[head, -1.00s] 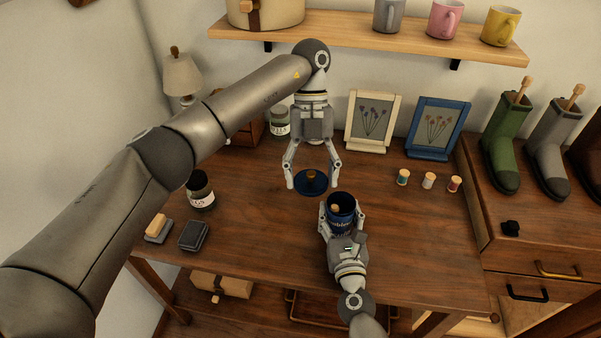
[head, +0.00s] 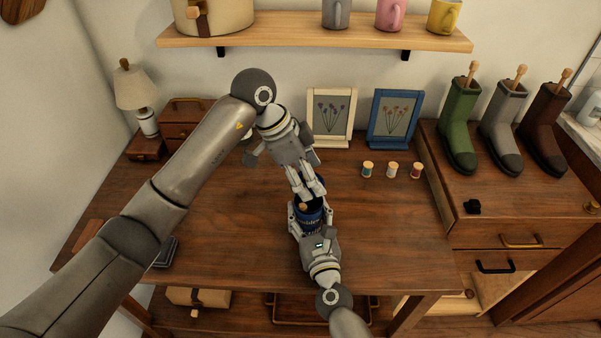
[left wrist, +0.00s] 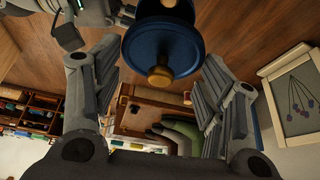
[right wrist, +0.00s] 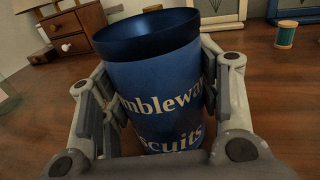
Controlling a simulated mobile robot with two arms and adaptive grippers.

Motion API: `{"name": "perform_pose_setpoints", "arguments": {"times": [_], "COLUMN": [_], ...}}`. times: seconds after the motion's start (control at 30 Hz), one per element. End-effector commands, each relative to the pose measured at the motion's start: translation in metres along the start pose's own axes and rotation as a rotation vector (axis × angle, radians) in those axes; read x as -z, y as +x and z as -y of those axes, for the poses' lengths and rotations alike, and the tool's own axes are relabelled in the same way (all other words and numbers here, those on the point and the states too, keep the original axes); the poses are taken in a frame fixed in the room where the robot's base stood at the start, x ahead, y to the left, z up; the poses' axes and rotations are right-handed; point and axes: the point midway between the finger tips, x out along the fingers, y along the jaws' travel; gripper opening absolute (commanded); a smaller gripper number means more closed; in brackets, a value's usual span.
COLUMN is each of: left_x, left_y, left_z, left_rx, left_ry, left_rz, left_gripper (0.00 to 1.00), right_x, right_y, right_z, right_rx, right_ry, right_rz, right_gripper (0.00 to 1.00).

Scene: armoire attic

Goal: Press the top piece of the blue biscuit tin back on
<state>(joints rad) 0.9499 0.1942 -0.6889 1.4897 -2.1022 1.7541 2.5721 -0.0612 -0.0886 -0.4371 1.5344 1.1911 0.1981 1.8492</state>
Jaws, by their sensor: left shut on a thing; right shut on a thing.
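The blue biscuit tin (head: 311,216) is upright in my right gripper (head: 309,217), which is shut around its sides. In the right wrist view the tin (right wrist: 155,95) shows pale lettering and an open dark-blue mouth. A tan thing shows at its mouth in the head view. The top piece, a round blue lid with a gold knob (left wrist: 160,74), is in the left wrist view between the fingers of my left gripper (left wrist: 160,60), shut on it. In the head view my left gripper (head: 312,190) is tilted just above and behind the tin, mostly hiding the lid.
Several thread spools, including a teal one (head: 368,169), stand right of the grippers. Cream (head: 331,118) and blue (head: 394,119) picture frames stand at the back. Boots (head: 460,125) stand on the right-hand cabinet. The wooden table (head: 390,235) is clear right of the tin.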

Motion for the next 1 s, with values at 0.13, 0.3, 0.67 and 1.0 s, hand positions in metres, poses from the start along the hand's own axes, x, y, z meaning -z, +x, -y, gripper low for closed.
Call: {"name": "perform_pose_setpoints", "arguments": {"times": [0.13, 0.3, 0.67, 1.0], "left_x": [0.002, 0.002, 0.001, -0.009], "left_y": [0.002, 0.002, 0.005, 0.027], "left_z": [-0.001, -0.001, -0.001, -0.001], "left_rx": [0.018, 0.021, 0.021, 0.02], "left_ry": [-0.043, -0.049, -0.05, -0.051], "left_rz": [0.0, 0.0, -0.009, -0.007], "left_gripper": [0.46, 0.46, 0.46, 0.46], "right_x": [0.0, 0.0, 0.0, 0.0], "right_y": [0.0, 0.0, 0.0, 0.0], "right_z": [0.0, 0.0, 0.0, 0.0], "right_rx": [0.0, 0.0, 0.0, 0.0], "right_ry": [0.0, 0.0, 0.0, 0.0], "right_rz": [-0.001, -0.001, -0.001, -0.001], "right_gripper": [0.39, 0.39, 0.39, 0.39]}}
